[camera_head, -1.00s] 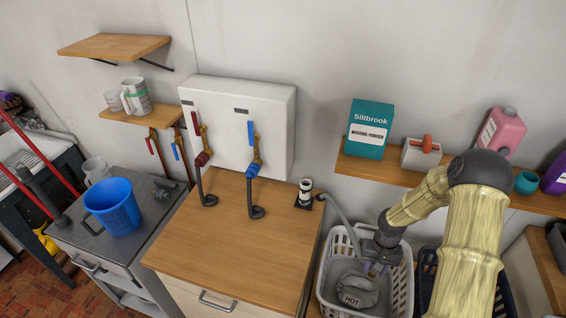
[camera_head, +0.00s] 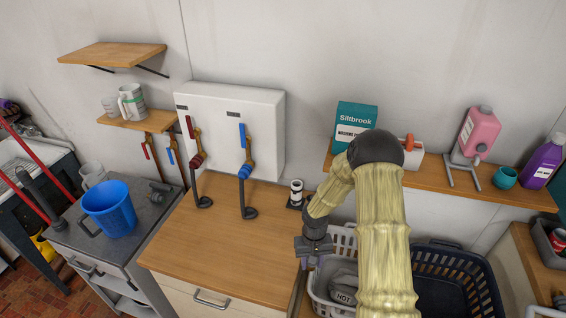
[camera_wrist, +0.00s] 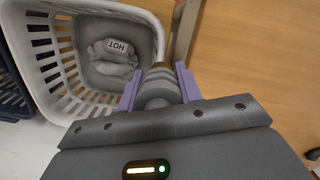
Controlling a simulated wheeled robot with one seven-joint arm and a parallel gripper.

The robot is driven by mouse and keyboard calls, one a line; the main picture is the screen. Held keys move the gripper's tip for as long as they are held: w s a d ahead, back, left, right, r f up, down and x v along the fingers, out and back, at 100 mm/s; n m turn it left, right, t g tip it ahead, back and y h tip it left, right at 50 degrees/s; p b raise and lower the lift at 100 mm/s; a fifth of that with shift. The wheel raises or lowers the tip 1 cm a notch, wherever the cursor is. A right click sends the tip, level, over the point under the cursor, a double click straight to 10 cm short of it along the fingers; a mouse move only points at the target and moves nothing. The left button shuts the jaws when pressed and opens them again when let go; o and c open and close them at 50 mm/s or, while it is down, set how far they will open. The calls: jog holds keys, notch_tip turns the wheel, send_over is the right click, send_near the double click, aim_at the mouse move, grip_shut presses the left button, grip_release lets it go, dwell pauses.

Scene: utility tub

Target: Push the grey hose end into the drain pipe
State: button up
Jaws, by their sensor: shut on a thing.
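My gripper (camera_head: 309,264) is low over the right front edge of the wooden counter, beside the grey basket. In the wrist view its purple fingers (camera_wrist: 158,88) are shut on the grey ribbed hose end (camera_wrist: 160,84), which has a brownish tip. The rest of the hose is mostly hidden by my arm in the head view. The drain pipe (camera_head: 296,190), a short white and black upright pipe with a dark base, stands at the back right corner of the counter. It is apart from my gripper, farther back.
The grey basket (camera_wrist: 48,62) holds a grey cloth bag (camera_wrist: 108,60) marked HOT. A dark blue basket (camera_head: 455,258) stands to its right. The counter's middle (camera_head: 225,235) is clear.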

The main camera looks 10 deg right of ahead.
jog(key=shift+a, duration=0.15)
jog(key=w+r+n+t+p, duration=0.1)
jog(key=w+r+n+p, duration=0.3)
jog(key=w+r+n, duration=0.4)
jog(key=w+r+n+t+h+p, duration=0.1)
jog(key=w+r+n+p, duration=0.3)
jog(key=n, duration=1.5)
jog(key=w+r, duration=0.4)
jog(key=shift+r, duration=0.35)
